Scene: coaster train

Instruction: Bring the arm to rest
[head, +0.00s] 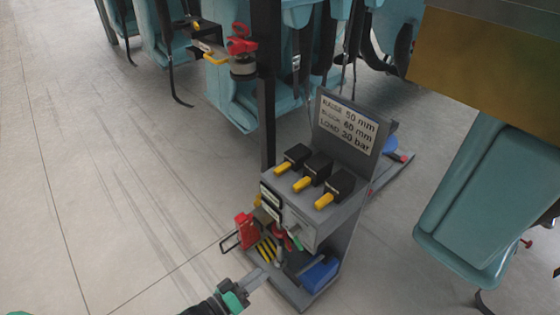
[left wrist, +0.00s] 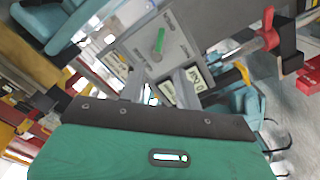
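My left gripper (head: 262,273) comes in at the bottom of the head view, with a dark wrist and a green body. It is low, just in front of and left of a grey equipment stand (head: 345,215). In the left wrist view two pale fingers (left wrist: 160,85) stand apart with a gap between them, and I see nothing held. Beyond them is a grey panel with a green handle (left wrist: 159,41), apart from the fingers as far as I can tell. My right gripper does not show in either view.
The stand carries a sign (head: 347,121), black blocks with yellow levers (head: 303,183), a red item (head: 244,229) and a blue box (head: 318,274). A dark post (head: 266,90) rises behind. Teal seats (head: 490,200) stand around. The floor at left (head: 110,190) is clear.

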